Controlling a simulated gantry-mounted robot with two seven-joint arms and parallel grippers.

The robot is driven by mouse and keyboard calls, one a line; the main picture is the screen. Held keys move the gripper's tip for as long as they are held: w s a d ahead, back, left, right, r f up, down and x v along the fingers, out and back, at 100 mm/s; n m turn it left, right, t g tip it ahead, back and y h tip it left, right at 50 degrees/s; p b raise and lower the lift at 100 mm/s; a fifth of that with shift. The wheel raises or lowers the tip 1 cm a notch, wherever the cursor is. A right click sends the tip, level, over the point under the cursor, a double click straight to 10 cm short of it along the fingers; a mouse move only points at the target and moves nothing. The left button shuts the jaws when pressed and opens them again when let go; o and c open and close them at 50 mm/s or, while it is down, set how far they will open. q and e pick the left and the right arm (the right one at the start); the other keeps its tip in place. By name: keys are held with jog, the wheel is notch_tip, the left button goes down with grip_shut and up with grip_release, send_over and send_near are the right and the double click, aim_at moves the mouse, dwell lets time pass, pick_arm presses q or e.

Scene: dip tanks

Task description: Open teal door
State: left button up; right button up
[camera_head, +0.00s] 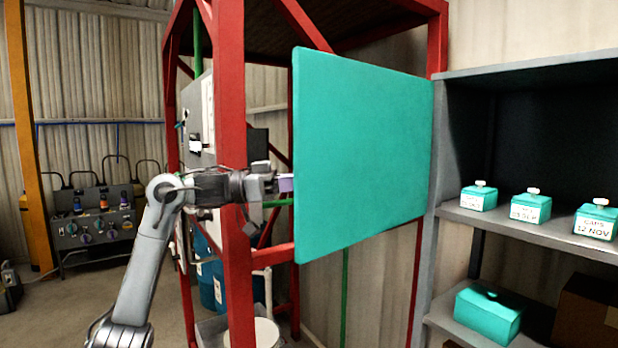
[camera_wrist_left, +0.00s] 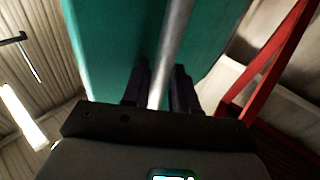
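The teal door (camera_head: 360,150) is a flat panel joined at its right edge to the grey cabinet (camera_head: 437,150). It stands swung out from the cabinet front, its free left edge nearer to me. My left gripper (camera_head: 286,184) is at this free edge, its fingertips partly hidden behind the panel. In the left wrist view, the fingers (camera_wrist_left: 161,90) sit on both sides of a metal bar handle (camera_wrist_left: 172,40) and appear closed on it. The door's teal face (camera_wrist_left: 110,50) is just beyond. My right gripper is not in view.
The open cabinet shows shelves with several small teal boxes (camera_head: 530,207) and a larger teal box (camera_head: 488,313). A red steel frame (camera_head: 232,130) stands close beside my left arm. A control console (camera_head: 93,222) stands farther back left.

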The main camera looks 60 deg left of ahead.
pick_arm(q)
jog(key=shift+s+a+f, duration=0.2)
jog(key=shift+a+f, duration=0.1)
jog(key=shift+f, duration=0.45)
jog(key=shift+s+a+b, duration=0.5)
jog(key=shift+s+a, duration=0.2)
jog(key=shift+a, duration=0.1)
